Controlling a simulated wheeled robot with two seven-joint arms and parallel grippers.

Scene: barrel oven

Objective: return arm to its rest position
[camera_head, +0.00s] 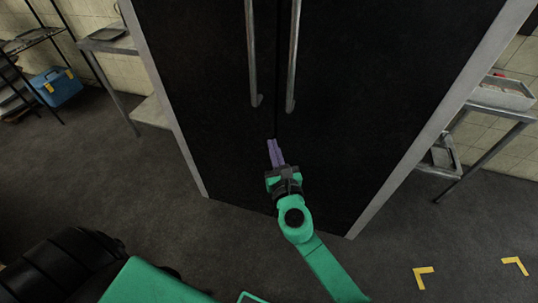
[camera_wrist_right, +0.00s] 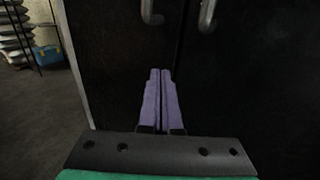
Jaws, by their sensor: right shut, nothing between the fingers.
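My right gripper (camera_head: 274,153) is at the centre of the head view, in front of the lower part of two tall black doors and below their handles. Its purple fingers are together with nothing between them. In the right wrist view the fingers (camera_wrist_right: 161,98) point at the dark doors, side by side. The green right arm (camera_head: 318,262) reaches in from the bottom edge. My left gripper is not in view.
The black doors (camera_head: 380,90) have two long metal handles (camera_head: 252,60) and a grey frame. A blue box (camera_head: 56,88) stands by a rack at far left. A metal table with a tray (camera_head: 503,97) is at right. Grey floor (camera_head: 90,170) is open at left.

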